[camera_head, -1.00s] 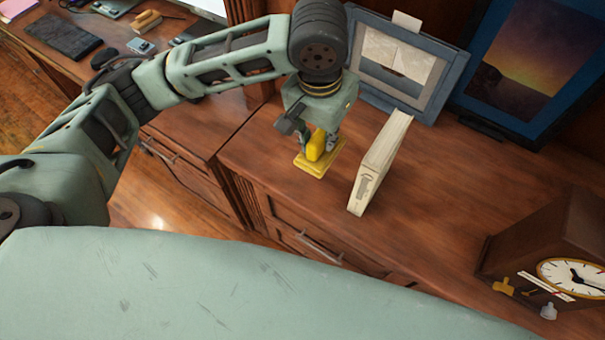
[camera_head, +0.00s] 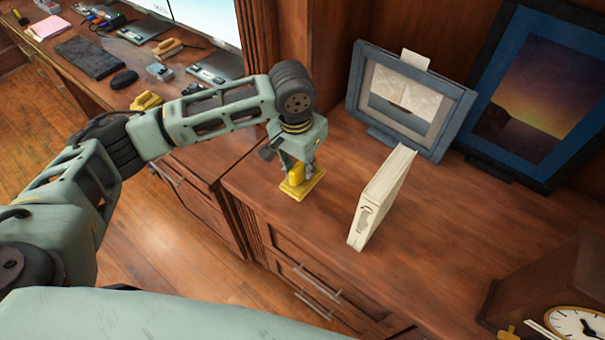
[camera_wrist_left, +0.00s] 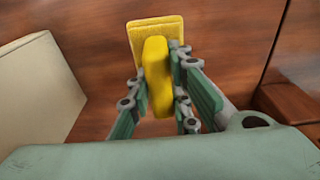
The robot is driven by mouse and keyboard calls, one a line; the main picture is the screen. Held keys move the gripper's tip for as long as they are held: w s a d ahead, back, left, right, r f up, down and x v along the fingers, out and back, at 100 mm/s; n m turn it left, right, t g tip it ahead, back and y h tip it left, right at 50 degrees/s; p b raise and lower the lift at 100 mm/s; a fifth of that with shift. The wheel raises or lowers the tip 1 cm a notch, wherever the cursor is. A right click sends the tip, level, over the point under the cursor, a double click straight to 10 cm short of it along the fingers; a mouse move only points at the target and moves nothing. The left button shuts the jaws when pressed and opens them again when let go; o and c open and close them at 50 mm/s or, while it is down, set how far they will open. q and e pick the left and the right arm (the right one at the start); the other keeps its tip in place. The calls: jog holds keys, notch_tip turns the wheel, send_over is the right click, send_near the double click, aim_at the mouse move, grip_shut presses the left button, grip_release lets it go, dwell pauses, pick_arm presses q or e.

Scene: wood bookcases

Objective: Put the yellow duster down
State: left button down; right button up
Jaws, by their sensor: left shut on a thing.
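The yellow duster (camera_head: 309,188) has a flat rectangular base and an upright yellow handle. My left gripper (camera_head: 298,170) points down over the wooden cabinet top (camera_head: 330,230) and is shut on the handle. The base is at or very close to the cabinet surface, near its left edge; I cannot tell if it touches. In the left wrist view the duster (camera_wrist_left: 157,75) sits between the fingers of my left gripper (camera_wrist_left: 160,92), with its base beyond them. My right gripper is not in view.
A cream book (camera_head: 378,200) stands upright just right of the duster. A grey picture frame (camera_head: 366,95) and a dark blue framed picture (camera_head: 530,90) stand behind. A wooden clock (camera_head: 560,290) is at the lower right. A desk with a mouse (camera_head: 124,79) is at the left.

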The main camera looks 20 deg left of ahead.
aim_at(302, 176)
pick_arm(q)
jog(key=shift+f, duration=1.95)
jog(key=shift+f, duration=0.1)
jog(key=c, duration=1.6)
grip_release()
jog(key=r, duration=0.4)
jog(key=s+r, duration=0.1)
jog(key=r, duration=0.7)
jog(key=shift+s+a+r, duration=0.1)
jog(key=shift+s+a, duration=0.1)
jog(key=shift+a, duration=0.1)
jog(key=shift+d, duration=0.1)
